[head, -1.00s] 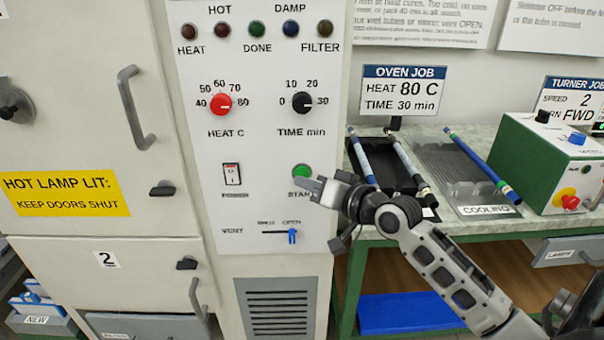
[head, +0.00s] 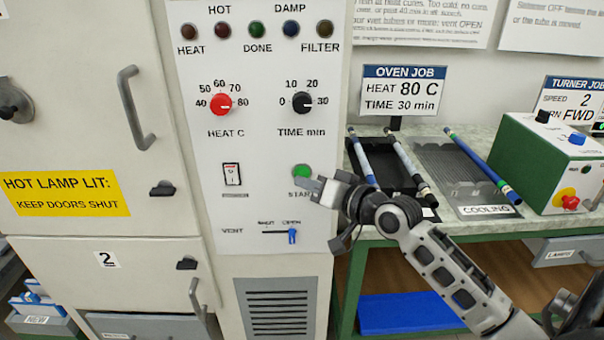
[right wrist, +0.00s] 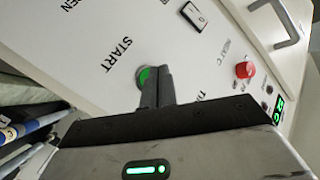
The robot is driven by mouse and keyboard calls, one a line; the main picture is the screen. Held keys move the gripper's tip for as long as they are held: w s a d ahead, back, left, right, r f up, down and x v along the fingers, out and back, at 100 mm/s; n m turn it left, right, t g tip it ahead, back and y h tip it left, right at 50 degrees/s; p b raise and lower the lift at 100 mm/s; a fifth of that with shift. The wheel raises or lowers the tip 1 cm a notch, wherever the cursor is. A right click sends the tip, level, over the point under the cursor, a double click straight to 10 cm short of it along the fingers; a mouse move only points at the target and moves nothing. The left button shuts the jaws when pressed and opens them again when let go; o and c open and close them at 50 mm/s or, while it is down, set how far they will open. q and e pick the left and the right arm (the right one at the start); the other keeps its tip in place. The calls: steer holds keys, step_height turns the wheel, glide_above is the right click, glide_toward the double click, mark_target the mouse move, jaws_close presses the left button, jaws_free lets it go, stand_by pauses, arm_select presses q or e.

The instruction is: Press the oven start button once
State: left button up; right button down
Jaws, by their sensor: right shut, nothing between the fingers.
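The green START button (head: 302,171) is on the white oven panel (head: 262,140), low on its right side. My right gripper (head: 310,185) is shut and empty, its tips just below and beside the button in the head view. In the right wrist view the shut fingers (right wrist: 157,84) partly cover the green button (right wrist: 143,77). I cannot tell whether the tips touch it. My left gripper is not in view.
Close by are the power switch (head: 232,174), the blue vent slider (head: 292,236), the red heat knob (head: 221,104) and the black time knob (head: 302,102). The panel lamps look dark. At right, a bench holds rods, a cooling rack (head: 462,175) and a green box (head: 545,165).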

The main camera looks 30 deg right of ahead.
steer(key=shift+w+d, duration=0.1)
steer(key=shift+w+d, duration=0.15)
steer(key=shift+w, duration=0.1)
steer(key=shift+w+d, duration=0.2)
steer(key=shift+w, duration=0.15)
stand_by(0.6)
stand_by(0.4)
steer(key=shift+s+a+p, duration=0.4)
steer(key=shift+s+p, duration=0.1)
steer(key=shift+s, duration=0.2)
steer(key=shift+s, duration=0.1)
